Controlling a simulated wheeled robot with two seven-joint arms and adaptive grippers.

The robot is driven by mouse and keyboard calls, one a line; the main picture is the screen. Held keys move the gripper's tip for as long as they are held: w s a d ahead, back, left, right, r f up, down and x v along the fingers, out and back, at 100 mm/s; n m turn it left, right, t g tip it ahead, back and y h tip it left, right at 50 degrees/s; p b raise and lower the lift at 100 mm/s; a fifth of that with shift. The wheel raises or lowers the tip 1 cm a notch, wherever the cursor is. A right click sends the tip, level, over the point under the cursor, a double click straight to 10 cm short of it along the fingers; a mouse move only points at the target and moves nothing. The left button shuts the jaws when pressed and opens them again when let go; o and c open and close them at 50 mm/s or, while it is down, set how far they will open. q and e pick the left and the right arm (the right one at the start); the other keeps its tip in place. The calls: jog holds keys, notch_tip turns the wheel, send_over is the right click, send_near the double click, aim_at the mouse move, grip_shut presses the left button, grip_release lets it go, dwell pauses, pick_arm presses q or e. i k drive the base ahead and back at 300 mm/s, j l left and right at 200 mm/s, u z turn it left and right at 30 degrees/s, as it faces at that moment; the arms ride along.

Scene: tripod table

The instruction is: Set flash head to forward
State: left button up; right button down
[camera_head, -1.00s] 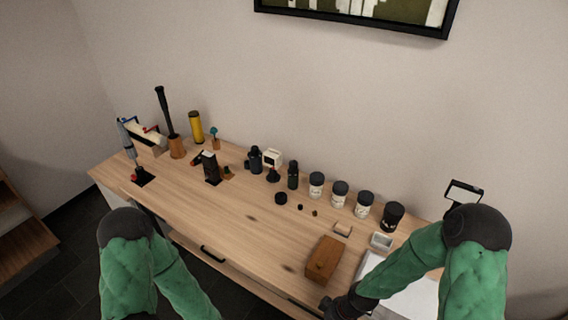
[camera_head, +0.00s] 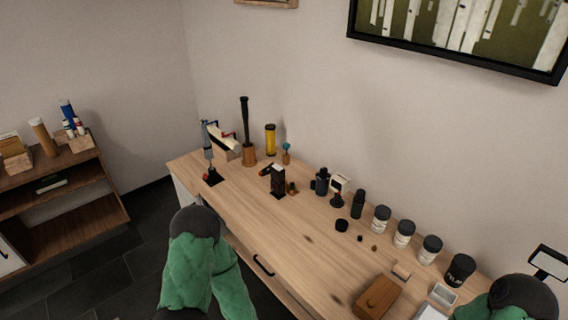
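A small black upright unit with a pale top (camera_head: 278,180) stands on the wooden table, left of the middle; it looks like a flash, but its head's facing is too small to tell. Another candidate is a black-framed pale panel (camera_head: 549,262) at the far right edge, partly cut off by the picture edge. Of my arms only the green sleeves and dark elbows show, left arm low in the middle-left and right arm in the lower right corner. Both grippers are out of the picture.
The wooden table (camera_head: 285,228) holds a clamp stand (camera_head: 209,155), a yellow cylinder (camera_head: 270,140), dark bottles, several lidded jars (camera_head: 404,233) and a brown box (camera_head: 377,297). Its front left part is bare. A brown shelf (camera_head: 70,209) stands at left, with dark floor between.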

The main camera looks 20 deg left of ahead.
aim_at(277, 172)
jog(key=j+z, duration=0.2)
jog(key=z, duration=0.7)
jog(key=j+z, duration=0.25)
jog(key=j, duration=0.2)
jog(key=j+z, duration=0.2)
jog(key=j, duration=0.25)
jog(key=j+z, duration=0.25)
jog(key=j, duration=0.25)
jog(key=k+j+z, duration=0.2)
jog(key=j, duration=0.2)
jog(key=k+j+z, duration=0.1)
jog(key=j+z, duration=0.15)
jog(key=j, duration=0.2)
